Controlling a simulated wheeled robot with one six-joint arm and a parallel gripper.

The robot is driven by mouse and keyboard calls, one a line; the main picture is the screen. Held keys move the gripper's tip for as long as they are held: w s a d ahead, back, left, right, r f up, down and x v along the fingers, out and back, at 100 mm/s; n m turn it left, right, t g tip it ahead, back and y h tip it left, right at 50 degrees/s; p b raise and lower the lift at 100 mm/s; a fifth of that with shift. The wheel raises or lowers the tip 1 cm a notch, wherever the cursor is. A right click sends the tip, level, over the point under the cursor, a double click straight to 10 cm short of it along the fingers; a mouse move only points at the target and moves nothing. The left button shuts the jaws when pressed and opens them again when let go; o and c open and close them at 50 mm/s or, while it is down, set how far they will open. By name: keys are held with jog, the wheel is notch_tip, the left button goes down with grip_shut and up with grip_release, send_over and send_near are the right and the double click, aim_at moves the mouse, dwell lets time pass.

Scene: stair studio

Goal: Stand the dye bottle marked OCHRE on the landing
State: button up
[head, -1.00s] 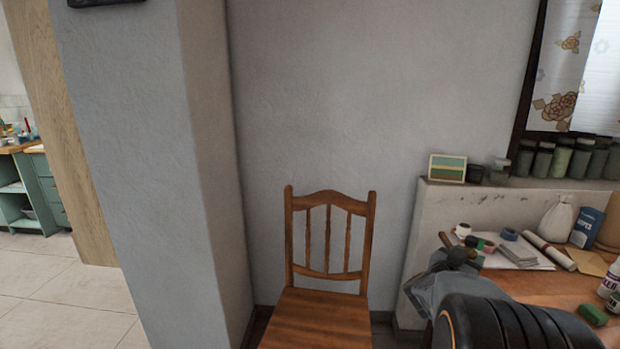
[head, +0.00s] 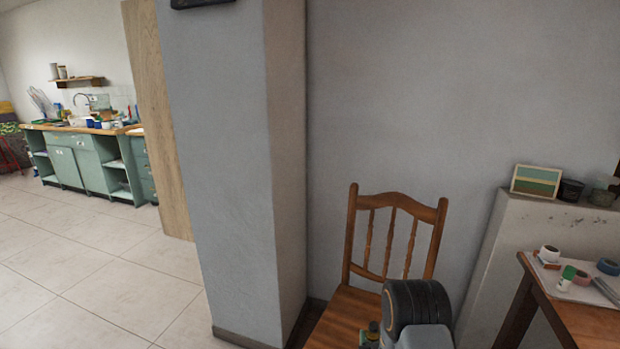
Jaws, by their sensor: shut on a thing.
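My arm (head: 415,305), with black rings and a grey end, rises from the bottom edge in front of the chair. My gripper is shut on this small thing. No marking on it can be read. No bottle marked OCHRE can be made out, and no landing or stairs are in view.
A wooden chair (head: 395,235) stands against the wall, right of a grey pillar (head: 225,180). A worktable (head: 575,315) with tape rolls is at right. Open tiled floor (head: 90,270) lies at left, before a green kitchen counter (head: 75,160).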

jog(key=shift+s+a+f+y, duration=0.1)
jog(key=shift+a+f+y, duration=0.15)
jog(key=shift+a, duration=0.25)
jog(key=shift+s+a+f+y, duration=0.1)
jog(key=shift+a+y, duration=0.15)
jog(key=shift+a, duration=0.2)
jog(key=s+r+p, duration=0.2)
jog(key=r+p, duration=0.6)
jog(key=r, duration=0.1)
jog(key=s+r+p, duration=0.2)
jog(key=r+p, duration=0.7)
jog(key=r, duration=0.1)
jog(key=shift+d, duration=0.25)
